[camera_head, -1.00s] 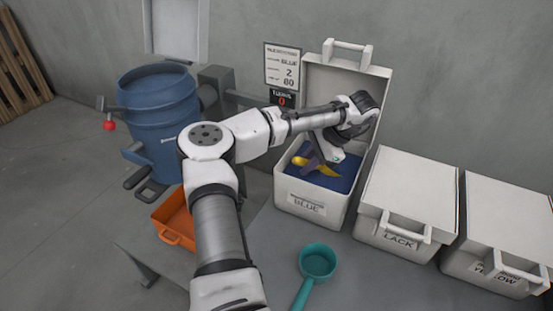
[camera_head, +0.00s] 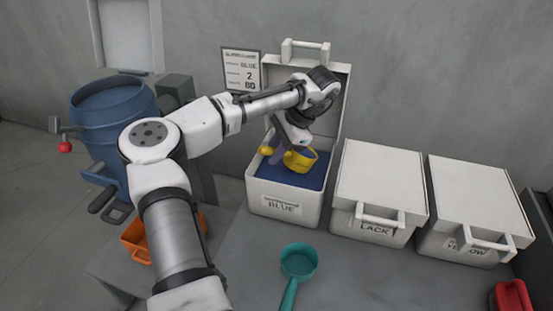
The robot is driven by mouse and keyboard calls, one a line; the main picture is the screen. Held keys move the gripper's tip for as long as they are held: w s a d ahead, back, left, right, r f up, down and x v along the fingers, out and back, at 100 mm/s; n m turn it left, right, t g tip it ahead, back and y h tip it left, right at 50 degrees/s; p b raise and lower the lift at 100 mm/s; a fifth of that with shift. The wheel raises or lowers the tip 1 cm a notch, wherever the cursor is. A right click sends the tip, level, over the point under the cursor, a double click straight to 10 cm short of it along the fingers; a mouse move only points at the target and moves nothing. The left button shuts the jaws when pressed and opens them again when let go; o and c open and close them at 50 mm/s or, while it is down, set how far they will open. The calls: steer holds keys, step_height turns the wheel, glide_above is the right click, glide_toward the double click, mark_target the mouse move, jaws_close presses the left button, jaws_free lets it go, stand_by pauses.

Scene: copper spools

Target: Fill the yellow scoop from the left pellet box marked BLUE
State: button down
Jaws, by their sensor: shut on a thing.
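The pellet box marked BLUE (camera_head: 284,207) is the leftmost of the row, with its lid (camera_head: 331,118) open and standing upright behind it. Blue pellets (camera_head: 291,173) fill the box to a little below its rim. My gripper (camera_head: 279,154) is shut on the yellow scoop (camera_head: 302,160) by its handle, over the pellets. The scoop's bowl faces roughly upward. Its rim shows and something dark bluish appears inside, but I cannot tell how full it is. Whether the bowl still touches the pellets is unclear. My fingertips are small and partly hidden.
A teal scoop (camera_head: 298,262) lies on the grey table in front. Two boxes with closed lids, LACK (camera_head: 374,229) and YELLOW (camera_head: 468,247), stand to the right. An orange tray (camera_head: 136,240) and a blue drum (camera_head: 112,125) are at left. A red object (camera_head: 513,297) is at lower right.

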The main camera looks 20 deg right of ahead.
mark_target(264, 147)
steer(key=a+r+h, duration=0.1)
steer(key=a+r, duration=0.1)
steer(key=r, duration=0.1)
steer(key=r+h+p, duration=0.1)
steer(key=shift+s+a+r+h, duration=0.3)
steer(key=shift+a, duration=0.1)
steer(key=shift+s+a+r+t+h+p, duration=0.1)
steer(key=shift+a+r+t+h+p, duration=0.4)
steer(key=shift+r+h, duration=0.3)
steer(key=shift+r, duration=0.1)
steer(key=shift+r+n+h+p, duration=0.3)
steer(key=shift+r+h+p, duration=0.3)
steer(key=shift+r, duration=0.4)
steer(key=shift+a, duration=0.1)
